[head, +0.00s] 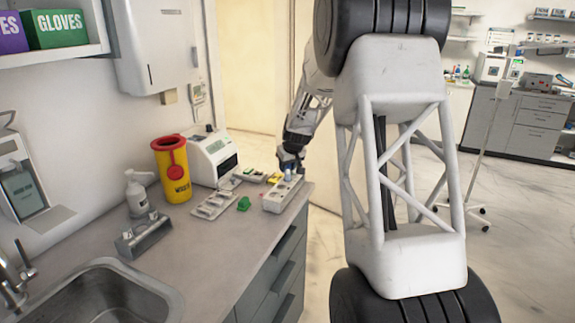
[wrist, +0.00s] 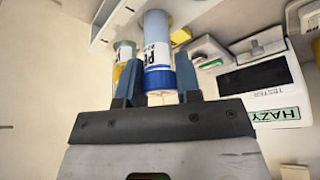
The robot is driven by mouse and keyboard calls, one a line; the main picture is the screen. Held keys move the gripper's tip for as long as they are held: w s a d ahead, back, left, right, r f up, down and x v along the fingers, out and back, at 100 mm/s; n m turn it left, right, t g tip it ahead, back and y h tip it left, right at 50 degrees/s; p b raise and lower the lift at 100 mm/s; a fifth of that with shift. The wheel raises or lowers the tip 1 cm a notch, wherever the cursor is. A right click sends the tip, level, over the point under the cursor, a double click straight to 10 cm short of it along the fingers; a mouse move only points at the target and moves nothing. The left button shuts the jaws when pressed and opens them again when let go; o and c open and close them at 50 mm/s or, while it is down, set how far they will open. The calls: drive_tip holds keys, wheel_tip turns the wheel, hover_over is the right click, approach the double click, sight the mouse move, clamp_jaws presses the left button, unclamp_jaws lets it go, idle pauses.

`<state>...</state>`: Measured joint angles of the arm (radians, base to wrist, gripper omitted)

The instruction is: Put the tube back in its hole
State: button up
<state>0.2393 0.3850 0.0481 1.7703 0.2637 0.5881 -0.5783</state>
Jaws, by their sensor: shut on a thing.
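My gripper (head: 290,158) is over the far right end of the counter. In the wrist view its two blue-grey fingers (wrist: 154,55) are shut on a tube (wrist: 157,52) with a blue band and a white, lettered label. In the head view a small pale blue part of a tube (head: 288,176) shows just under the gripper, at the white rack (head: 277,201). I cannot tell whether the held tube is in a hole or above it. A second tube (wrist: 124,68), with yellow in it, stands beside the held one, behind the left finger.
A tester with a screen (head: 213,155) and a yellow sharps bin (head: 172,168) stand behind. A white tray (head: 214,205) and a green object (head: 244,204) lie left of the rack. The counter's right edge is close. A sink (head: 95,300) is at front left.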

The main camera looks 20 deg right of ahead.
drive_tip(key=shift+f, duration=1.1)
drive_tip(key=o, duration=1)
drive_tip(key=shift+o, duration=0.2)
drive_tip(key=shift+r, duration=0.1)
drive_tip(key=v, duration=0.7)
drive_tip(key=shift+r, duration=0.25)
drive_tip(key=shift+s, duration=0.25)
